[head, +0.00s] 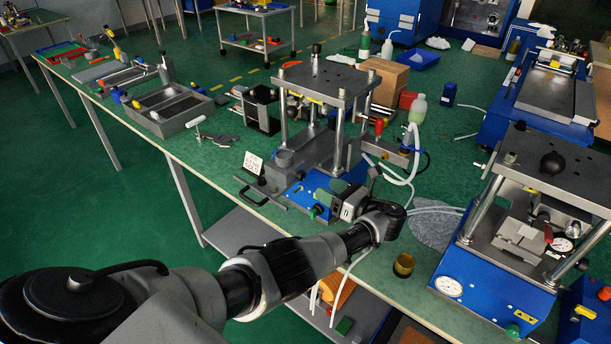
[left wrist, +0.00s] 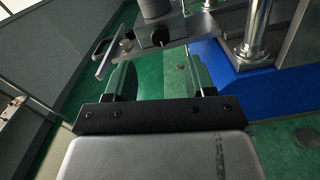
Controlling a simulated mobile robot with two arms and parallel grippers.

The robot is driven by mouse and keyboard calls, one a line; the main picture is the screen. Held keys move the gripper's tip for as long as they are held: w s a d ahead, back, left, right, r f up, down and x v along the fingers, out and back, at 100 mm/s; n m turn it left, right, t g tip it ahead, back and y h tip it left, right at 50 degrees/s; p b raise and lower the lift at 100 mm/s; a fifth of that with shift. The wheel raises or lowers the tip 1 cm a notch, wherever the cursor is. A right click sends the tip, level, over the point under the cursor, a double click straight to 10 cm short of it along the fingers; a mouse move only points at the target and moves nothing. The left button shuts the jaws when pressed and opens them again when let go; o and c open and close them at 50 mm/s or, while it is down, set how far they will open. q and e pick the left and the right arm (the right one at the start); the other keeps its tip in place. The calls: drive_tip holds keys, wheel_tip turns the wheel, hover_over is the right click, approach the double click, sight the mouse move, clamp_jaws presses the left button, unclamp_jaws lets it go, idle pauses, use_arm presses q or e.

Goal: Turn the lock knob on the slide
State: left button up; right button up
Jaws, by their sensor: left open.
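The slide (left wrist: 148,46) is a grey metal plate at the top of the left wrist view, with a black round knob (left wrist: 160,35) on its near face. This looks like the lock knob. In the head view the slide (head: 266,181) sticks out at the left of the blue-based press (head: 304,192). My left gripper (left wrist: 160,72) is open and empty, its two fingers apart below the black knob and not visibly closed on it. In the head view the left gripper (head: 322,200) is in front of the press base. My right gripper is out of view.
Steel posts (left wrist: 256,30) of the press rise close on the right. A black pull handle (head: 250,194) and a small white card (head: 253,163) are by the slide. An amber cup (head: 404,265) and a second blue press (head: 495,285) are to the right.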

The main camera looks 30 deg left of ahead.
sight(304, 176)
use_arm(q)
drive_tip(key=a, duration=0.5)
drive_tip(key=a+p, duration=0.1)
drive_tip(key=a, duration=0.2)
drive_tip(key=shift+w+a, duration=0.1)
drive_tip(key=shift+w, duration=0.2)
drive_tip(key=c, duration=0.9)
